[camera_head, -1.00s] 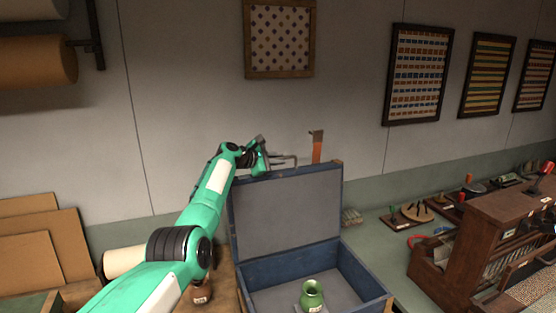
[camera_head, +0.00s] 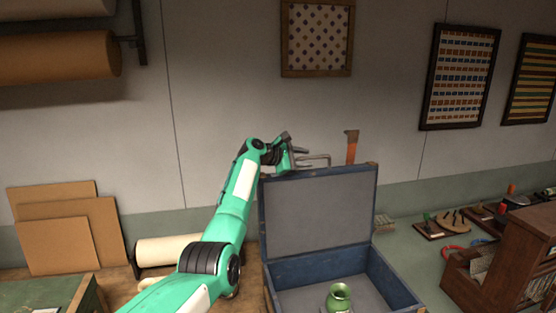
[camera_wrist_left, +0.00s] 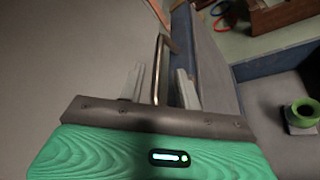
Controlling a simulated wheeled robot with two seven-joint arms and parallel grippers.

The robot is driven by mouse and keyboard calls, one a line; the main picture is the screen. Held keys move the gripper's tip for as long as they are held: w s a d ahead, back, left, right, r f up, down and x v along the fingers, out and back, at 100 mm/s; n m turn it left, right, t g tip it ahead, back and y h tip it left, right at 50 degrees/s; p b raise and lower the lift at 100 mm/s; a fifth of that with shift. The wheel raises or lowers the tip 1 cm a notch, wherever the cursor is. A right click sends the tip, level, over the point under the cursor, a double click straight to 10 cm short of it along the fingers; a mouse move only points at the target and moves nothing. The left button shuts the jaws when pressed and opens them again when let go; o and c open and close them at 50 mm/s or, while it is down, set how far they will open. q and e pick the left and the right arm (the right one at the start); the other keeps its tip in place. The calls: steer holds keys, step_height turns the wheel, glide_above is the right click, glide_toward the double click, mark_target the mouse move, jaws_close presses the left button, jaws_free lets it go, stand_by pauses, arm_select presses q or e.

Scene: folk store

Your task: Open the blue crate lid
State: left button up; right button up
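The blue crate (camera_head: 345,262) stands on the bench with its lid (camera_head: 316,216) raised nearly upright at the back. A green vase (camera_head: 339,297) stands inside it, and it also shows in the left wrist view (camera_wrist_left: 303,113). My left gripper (camera_head: 303,158) is at the lid's top edge, toward its left end. In the left wrist view its two fingers (camera_wrist_left: 160,86) are apart, with a thin metal handle (camera_wrist_left: 158,68) showing between them. I cannot tell whether either finger touches the handle. My right gripper is not in view.
An orange-handled tool (camera_head: 351,150) shows behind the lid's top edge. Brown boards (camera_head: 60,240) and a pale roll (camera_head: 170,250) are at left. A wooden cabinet (camera_head: 520,255) stands at right. Green counter shows between crate and cabinet.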

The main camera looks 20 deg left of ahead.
arm_select(q)
steer(key=b+v, duration=0.3)
steer(key=v, duration=0.7)
steer(key=shift+s+b, duration=0.2)
steer(key=shift+b, duration=0.15)
steer(key=shift+a, duration=0.15)
steer(key=shift+f, duration=0.1)
